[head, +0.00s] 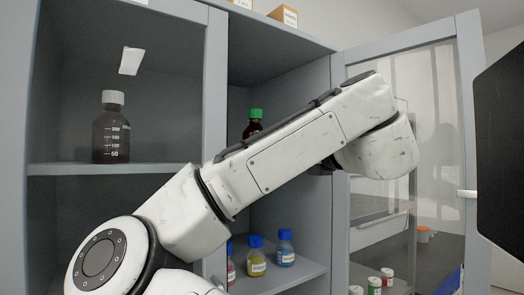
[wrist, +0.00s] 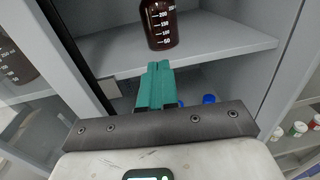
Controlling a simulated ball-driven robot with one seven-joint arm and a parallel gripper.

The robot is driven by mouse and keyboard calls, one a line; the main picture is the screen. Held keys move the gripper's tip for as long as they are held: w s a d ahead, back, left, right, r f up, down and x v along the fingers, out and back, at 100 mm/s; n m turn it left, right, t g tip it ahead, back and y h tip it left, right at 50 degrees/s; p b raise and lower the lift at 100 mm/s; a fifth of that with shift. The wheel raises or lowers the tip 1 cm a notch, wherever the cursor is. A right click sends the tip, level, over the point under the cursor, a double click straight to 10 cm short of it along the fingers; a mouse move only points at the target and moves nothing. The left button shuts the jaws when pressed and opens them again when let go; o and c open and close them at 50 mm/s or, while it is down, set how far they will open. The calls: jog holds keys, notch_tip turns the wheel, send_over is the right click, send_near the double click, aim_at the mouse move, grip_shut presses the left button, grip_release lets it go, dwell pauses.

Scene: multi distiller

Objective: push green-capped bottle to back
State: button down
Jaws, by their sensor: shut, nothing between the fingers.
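The green-capped bottle (head: 254,122) stands upright on the middle compartment's shelf in the cabinet; my arm hides its lower part in the head view. In the wrist view its dark red-brown body (wrist: 160,24) with white volume marks shows at the top, and its cap is out of frame. My gripper (wrist: 158,68) has teal fingers that are shut together and hold nothing. Its fingertips point toward the bottle's base, with a small gap in the picture. In the head view the fingers are hidden behind my arm.
A white-capped dark bottle (head: 111,130) stands on the left compartment's shelf, past a divider. Blue-capped bottles (head: 285,248) stand on the lower shelf. The glass door (head: 432,130) is open on the right. The shelf (wrist: 215,42) beside the bottle is bare.

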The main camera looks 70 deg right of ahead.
jog(key=p+x, duration=0.2)
jog(key=x, duration=0.9)
jog(key=p+x, duration=0.2)
jog(key=x, duration=0.1)
jog(key=shift+w+d, duration=0.25)
